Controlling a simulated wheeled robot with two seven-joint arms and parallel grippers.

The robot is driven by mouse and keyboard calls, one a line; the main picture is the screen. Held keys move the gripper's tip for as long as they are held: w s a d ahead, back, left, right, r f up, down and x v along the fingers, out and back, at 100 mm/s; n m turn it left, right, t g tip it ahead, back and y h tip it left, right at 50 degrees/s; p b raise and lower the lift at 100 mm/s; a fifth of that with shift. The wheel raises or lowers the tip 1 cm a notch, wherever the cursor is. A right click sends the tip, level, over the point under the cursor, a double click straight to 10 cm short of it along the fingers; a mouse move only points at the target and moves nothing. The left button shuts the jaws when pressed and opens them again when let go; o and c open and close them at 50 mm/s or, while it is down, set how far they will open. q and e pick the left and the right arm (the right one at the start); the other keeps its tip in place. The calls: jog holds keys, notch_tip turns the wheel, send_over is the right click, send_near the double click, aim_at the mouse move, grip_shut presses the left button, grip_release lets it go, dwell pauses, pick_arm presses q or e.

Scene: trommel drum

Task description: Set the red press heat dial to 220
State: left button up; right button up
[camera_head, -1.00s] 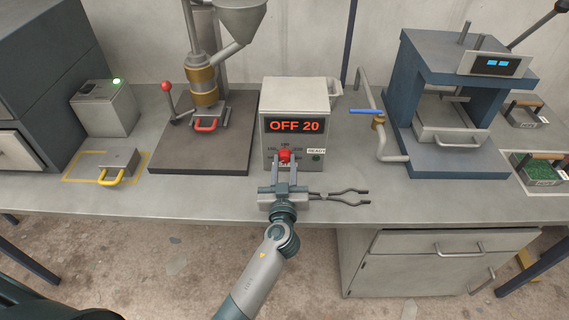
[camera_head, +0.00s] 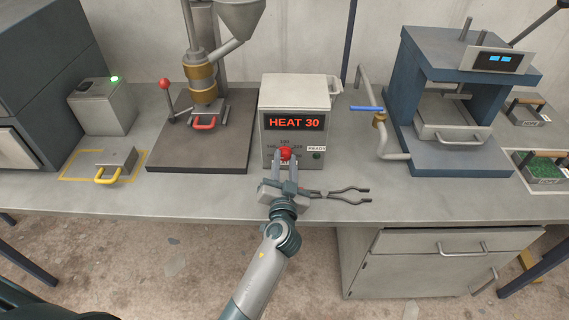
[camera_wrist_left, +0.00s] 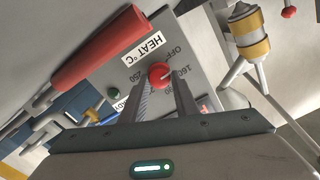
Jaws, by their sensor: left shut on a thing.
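The red dial (camera_head: 285,153) sits low on the front of a pale control box (camera_head: 292,90). The display (camera_head: 295,122) on the box reads HEAT 30 in red. My left gripper (camera_head: 286,160) is shut on the dial, with one finger on each side, and is turned a little about its axis. In the left wrist view the dial (camera_wrist_left: 160,75) is between the two fingertips. Scale marks for OFF, 160 and 250 and a HEAT °C label (camera_wrist_left: 144,48) show around it. My right gripper is not in view.
Tongs (camera_head: 340,195) lie on the bench just right of my left gripper. A blue-handled valve pipe (camera_head: 378,125) and a blue press (camera_head: 455,105) stand to the right. A funnel machine (camera_head: 205,90) on a dark base stands left of the box.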

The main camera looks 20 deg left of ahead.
pick_arm(q)
jog(key=shift+m, duration=4.2)
jog(key=m+p, duration=0.1)
jog(key=m, duration=0.1)
jog(key=shift+m, duration=0.3)
jog(key=m+p, duration=0.1)
jog(key=m, duration=0.2)
jog(key=shift+m, duration=0.3)
jog(key=m+p, duration=0.1)
jog(key=m, duration=0.2)
jog(key=shift+m, duration=0.3)
jog(key=m+p, duration=0.2)
jog(key=m, duration=0.1)
jog(key=shift+f+m, duration=0.1)
jog(key=shift+m, duration=0.3)
jog(key=m+p, duration=0.2)
jog(key=m, duration=0.2)
jog(key=shift+p, duration=0.35)
jog(key=shift+a+f+m+p, duration=0.15)
jog(key=shift+m+p, duration=0.75)
jog(key=shift+m, duration=1)
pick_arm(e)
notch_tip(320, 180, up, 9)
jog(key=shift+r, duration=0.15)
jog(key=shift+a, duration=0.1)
